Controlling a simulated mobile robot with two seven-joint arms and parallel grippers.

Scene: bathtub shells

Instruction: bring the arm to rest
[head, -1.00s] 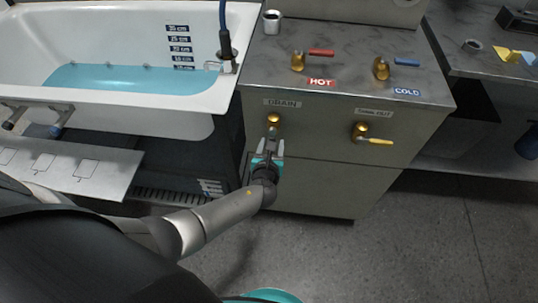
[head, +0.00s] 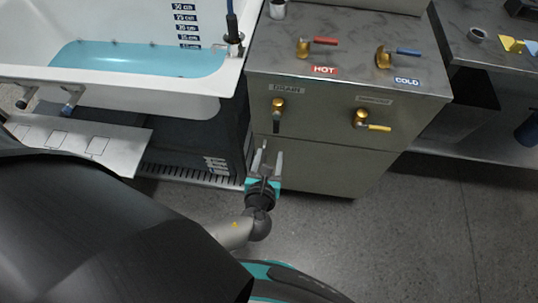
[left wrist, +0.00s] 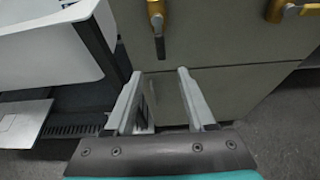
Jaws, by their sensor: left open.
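My left gripper (head: 267,160) is open and empty in front of the cabinet's front face, below the drain valve (head: 278,107). In the left wrist view its two fingers (left wrist: 158,95) are spread apart with nothing between them. The drain valve is brass with a dark handle pointing down. It also shows in the left wrist view (left wrist: 157,22), beyond the fingertips and apart from them. My right gripper is not in view.
The steel cabinet (head: 330,165) carries a red hot valve (head: 305,46), a blue cold valve (head: 385,57) and a yellow-handled valve (head: 362,118). A bathtub (head: 115,95) with blue water stands at the left. The floor (head: 430,230) at the right is clear.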

